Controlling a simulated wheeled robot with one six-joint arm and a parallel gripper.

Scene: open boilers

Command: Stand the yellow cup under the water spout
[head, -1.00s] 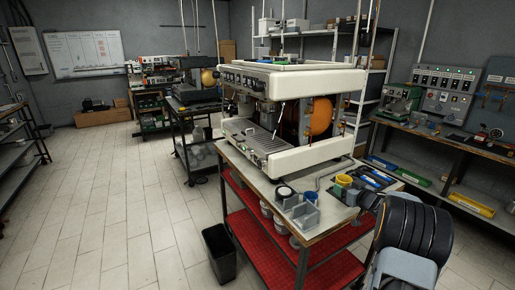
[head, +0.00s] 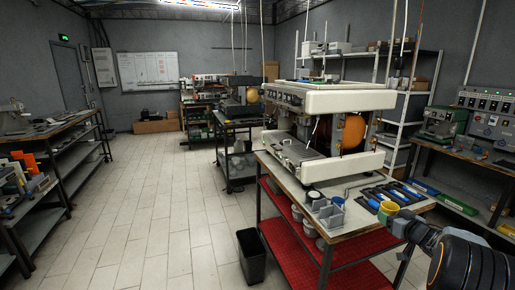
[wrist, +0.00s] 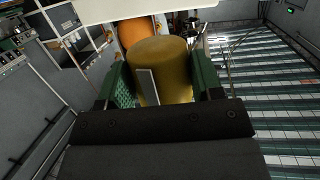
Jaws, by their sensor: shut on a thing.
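The yellow cup (head: 388,209) is at the right end of the machine's table in the head view, in front of the tools. My gripper (head: 394,218) is shut on it. In the wrist view the cup (wrist: 164,65) fills the space between the green finger pads of my gripper (wrist: 165,85). Whether its base touches the tabletop is hard to tell. The cream boiler machine (head: 355,102) stands on the same table, behind and left of the cup, with a drip tray (head: 296,152) at its left front. I cannot make out the water spout for certain.
Grey holders (head: 330,217) and a small blue item (head: 338,202) sit on the table left of the cup. Blue-handled tools (head: 400,192) lie behind it. A black bin (head: 251,255) stands on the floor left of the table. The floor further left is open.

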